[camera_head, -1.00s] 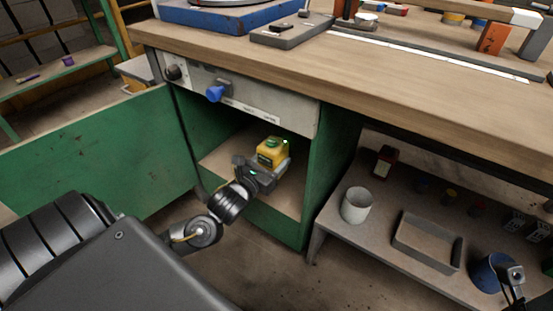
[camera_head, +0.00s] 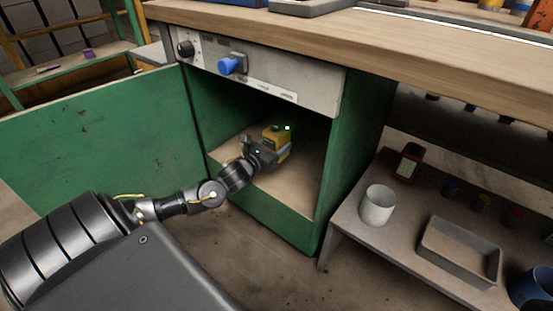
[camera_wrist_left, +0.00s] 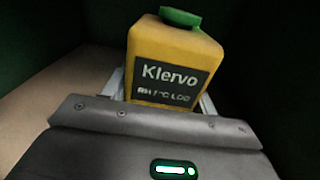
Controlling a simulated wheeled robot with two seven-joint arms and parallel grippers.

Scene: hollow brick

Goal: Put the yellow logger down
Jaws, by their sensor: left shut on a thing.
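The yellow logger (camera_head: 275,134) is a small yellow box with a green top and a dark label. It is inside the open green cabinet (camera_head: 207,112) under the bench. My left gripper (camera_head: 268,147) is shut on it and hides part of its near side. In the left wrist view the logger (camera_wrist_left: 172,62) stands nearly upright just beyond the gripper, its label facing the camera. I cannot tell whether its bottom touches the wooden cabinet floor (camera_head: 292,190). My right gripper is not in view.
The cabinet's green door (camera_head: 95,135) stands open to the left. Its right wall (camera_head: 355,140) is close to the gripper. A lower shelf on the right bears a white cup (camera_head: 377,206), a grey tray (camera_head: 458,252) and a red device (camera_head: 408,162). The bench top (camera_head: 350,45) overhangs the cabinet.

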